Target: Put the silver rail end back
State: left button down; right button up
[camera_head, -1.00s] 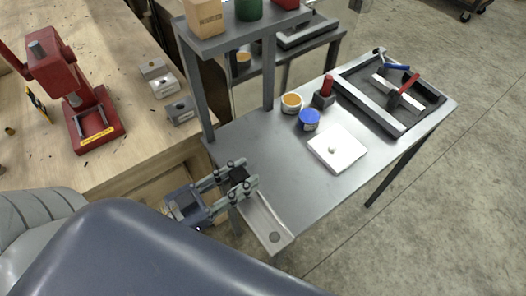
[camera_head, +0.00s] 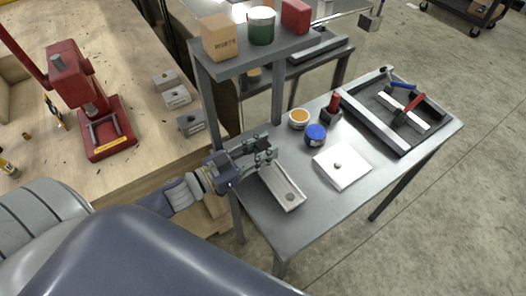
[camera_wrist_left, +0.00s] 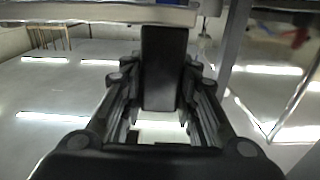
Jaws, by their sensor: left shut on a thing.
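My left gripper (camera_head: 262,153) is shut near the left part of the grey steel table, with a dark block (camera_wrist_left: 163,68) between its fingers in the left wrist view. The silver rail end (camera_head: 284,188), a shallow channel with a round dark spot near its free end, extends from the fingers toward the lower right. It is over the table top, left of the white pad. I cannot tell whether it touches the table. Its end at the fingers is partly hidden by them. My right gripper is not in view.
The table (camera_head: 263,217) also carries a white pad (camera_head: 342,166), a blue-lidded jar (camera_head: 315,135), an orange-topped tin (camera_head: 299,119) and a dark tray (camera_head: 402,146) with tools. A raised shelf (camera_head: 252,52) stands behind the gripper. A red press (camera_head: 90,105) stands on the wooden bench.

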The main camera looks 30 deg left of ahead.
pick_arm(q)
jog(key=shift+f, duration=0.9)
jog(key=shift+f, duration=0.1)
jog(key=c, duration=1.2)
grip_release()
jog(key=shift+c, duration=0.2)
